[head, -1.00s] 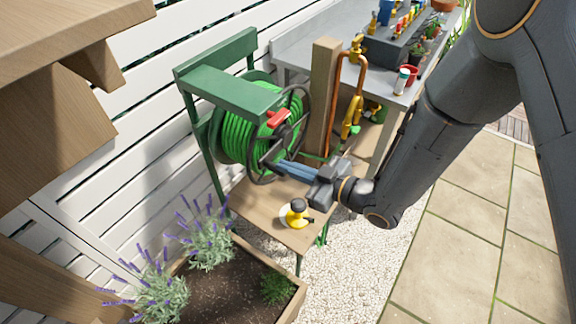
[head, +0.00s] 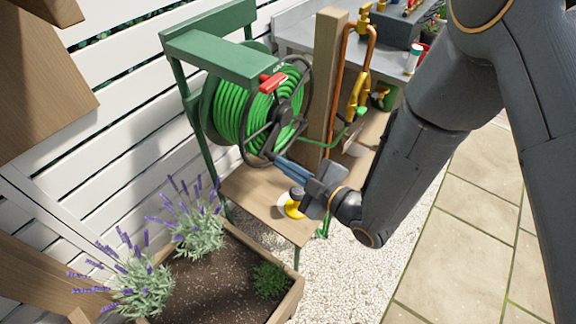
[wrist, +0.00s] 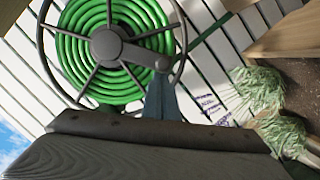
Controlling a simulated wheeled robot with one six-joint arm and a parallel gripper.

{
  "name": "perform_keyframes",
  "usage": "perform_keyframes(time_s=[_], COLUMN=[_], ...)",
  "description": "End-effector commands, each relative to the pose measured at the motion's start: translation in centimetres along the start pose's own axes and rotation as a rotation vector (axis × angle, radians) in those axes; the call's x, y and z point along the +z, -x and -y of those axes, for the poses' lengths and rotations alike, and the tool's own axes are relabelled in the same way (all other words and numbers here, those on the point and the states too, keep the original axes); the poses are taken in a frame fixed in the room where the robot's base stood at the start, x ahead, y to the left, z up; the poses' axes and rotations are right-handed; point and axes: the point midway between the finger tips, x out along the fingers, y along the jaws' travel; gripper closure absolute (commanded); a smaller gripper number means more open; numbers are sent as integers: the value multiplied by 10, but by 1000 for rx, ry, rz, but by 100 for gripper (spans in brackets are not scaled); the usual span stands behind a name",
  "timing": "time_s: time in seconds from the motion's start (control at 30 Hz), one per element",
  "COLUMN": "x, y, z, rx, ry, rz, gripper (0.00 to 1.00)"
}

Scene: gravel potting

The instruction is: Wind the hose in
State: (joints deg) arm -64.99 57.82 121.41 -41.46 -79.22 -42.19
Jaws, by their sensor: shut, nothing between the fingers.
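The green hose (head: 232,112) lies in coils on the reel, which hangs in a green frame (head: 225,58). It also shows in the wrist view (wrist: 75,45). A dark spoked wheel (head: 283,112) is on the reel's near face; its hub (wrist: 107,44) and a small dark knob (wrist: 162,64) show in the wrist view. A red lever (head: 272,82) sits at its upper side. A green length of hose runs right past the wooden post. My gripper (head: 279,160) is shut and empty at the wheel's lower rim. Its blue fingers (wrist: 160,98) overlap the knob's lower edge; contact is unclear.
A wooden shelf (head: 242,196) below the reel holds a yellow sprayer (head: 293,206), partly behind my gripper. A wooden post (head: 322,85) with a copper pipe stands right of the wheel. A lavender planter (head: 290,300) is in front. Open paving (head: 440,240) lies right.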

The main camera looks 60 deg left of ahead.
Motion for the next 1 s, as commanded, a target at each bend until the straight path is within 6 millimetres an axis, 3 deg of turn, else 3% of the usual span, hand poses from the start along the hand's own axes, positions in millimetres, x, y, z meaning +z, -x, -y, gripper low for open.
perform_keyframes(time_s=[0.43,1.0], x=[53,102], y=[-12,-25], z=[14,0], rx=[101,213], ry=[411,865], rz=[0,0], gripper=[100,100])
